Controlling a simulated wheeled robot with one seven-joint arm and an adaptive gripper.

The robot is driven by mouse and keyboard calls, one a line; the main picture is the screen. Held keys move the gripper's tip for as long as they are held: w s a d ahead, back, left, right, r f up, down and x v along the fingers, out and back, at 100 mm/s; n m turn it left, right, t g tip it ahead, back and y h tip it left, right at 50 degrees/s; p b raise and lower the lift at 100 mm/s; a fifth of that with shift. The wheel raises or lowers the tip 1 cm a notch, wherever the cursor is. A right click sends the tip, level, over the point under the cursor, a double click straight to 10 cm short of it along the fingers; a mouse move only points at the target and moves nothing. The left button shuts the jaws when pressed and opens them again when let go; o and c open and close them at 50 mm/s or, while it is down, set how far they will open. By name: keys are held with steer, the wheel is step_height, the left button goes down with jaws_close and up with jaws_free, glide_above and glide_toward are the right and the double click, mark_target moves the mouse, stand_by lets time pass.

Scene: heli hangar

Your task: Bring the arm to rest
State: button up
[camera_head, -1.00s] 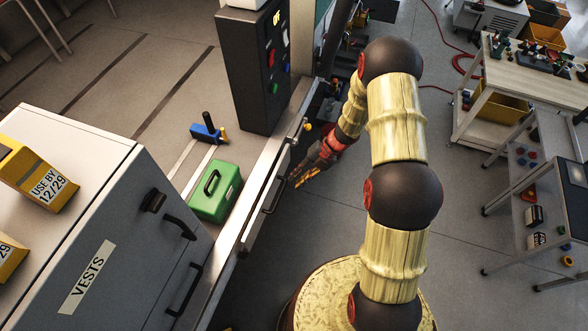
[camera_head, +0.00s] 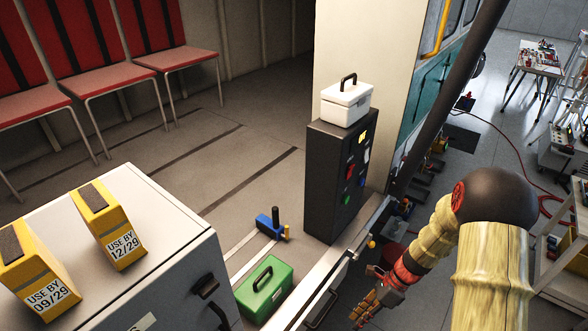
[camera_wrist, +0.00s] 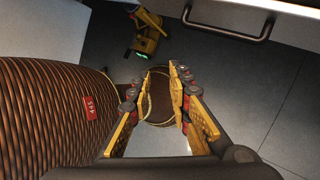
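My arm (camera_head: 490,270) shows at the right of the head view, bent at a dark round joint, with its forearm reaching down and left. My gripper (camera_head: 362,312) is low in the head view, beside the front of the pale counter. In the wrist view my gripper (camera_wrist: 164,72) has its two yellow fingers spread apart with a gap between them. Nothing is clearly held; a brown rounded shape shows through the gap, and I cannot tell what it is.
A green case (camera_head: 264,290), a blue tool (camera_head: 270,224) and a dark cabinet (camera_head: 335,180) with a white box (camera_head: 346,102) stand nearby. Yellow boxes (camera_head: 108,228) sit on the left cabinet. A drawer handle (camera_wrist: 228,30) is close. Floor (camera_head: 500,150) lies open behind the arm.

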steer(key=s+r+n+t+h+b, duration=0.3)
steer(key=s+r+n+b, duration=0.4)
steer(key=n, duration=0.4)
steer(key=s+a+r+n+t+h+b, duration=0.1)
steer(key=s+r+n+t+h+b, duration=0.2)
steer(key=r+n+b, duration=0.7)
steer(key=s+n+t+b, duration=0.1)
steer(key=s+t+b, duration=0.1)
steer(key=s, duration=0.2)
steer(key=shift+r+b, duration=0.15)
steer(key=shift+b, duration=0.15)
steer(key=shift+a, duration=0.1)
steer(key=shift+c, duration=0.3)
